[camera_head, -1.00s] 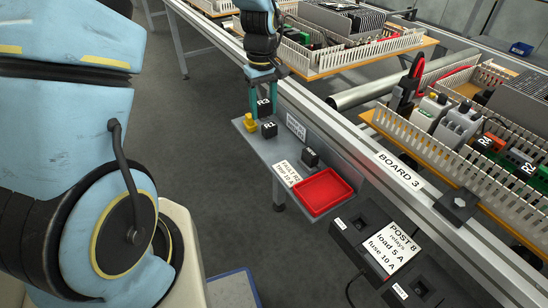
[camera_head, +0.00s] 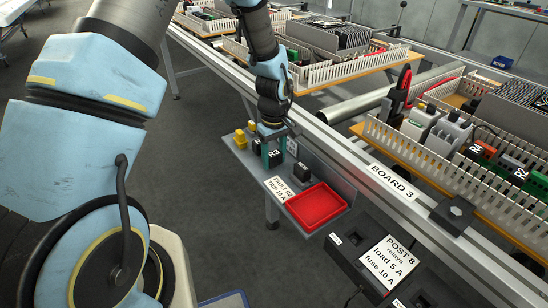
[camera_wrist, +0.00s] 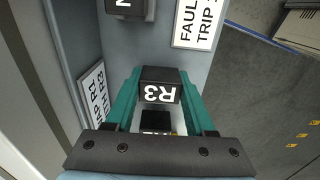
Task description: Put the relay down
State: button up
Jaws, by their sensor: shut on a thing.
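The relay R3 (camera_head: 275,156), a black block with a white label, is between the teal fingers of my gripper (camera_head: 272,162), which is shut on it. It is low over the grey shelf (camera_head: 244,157); I cannot tell if it touches. In the wrist view R3 (camera_wrist: 160,86) sits between the fingertips (camera_wrist: 160,78). A second black block (camera_wrist: 156,122) with a white label shows between the fingers, closer to the palm side of the picture. In the head view the gripper hides R1's earlier spot.
A black block (camera_head: 302,172) stands on the shelf right of my gripper. A "FAULT R2 TRIP 10 A" card (camera_head: 281,189) and a red tray (camera_head: 327,205) lie nearer. Yellow pieces (camera_head: 241,139) stand left of my gripper. A rail with BOARD 3 (camera_head: 394,184) runs behind the shelf.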

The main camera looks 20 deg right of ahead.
aim_at(274, 153)
jog(key=shift+f, duration=0.2)
jog(key=o, duration=1.2)
notch_tip(274, 153, up, 12)
jog(key=w+a+r+m, duration=0.15)
jog(key=a+r, duration=0.25)
jog(key=a, duration=0.9)
jog(key=shift+m+t, duration=0.8)
jog(key=shift+m, duration=0.15)
jog(key=s+a, duration=0.1)
jog(key=a, duration=0.5)
jog(key=s+a+r, duration=0.1)
jog(key=s+a, duration=0.1)
jog(key=a, duration=0.3)
jog(key=s+a+r, duration=0.1)
jog(key=s+a, duration=0.1)
jog(key=a, duration=0.4)
jog(key=shift+s+a, duration=0.15)
jog(key=shift+a, duration=0.15)
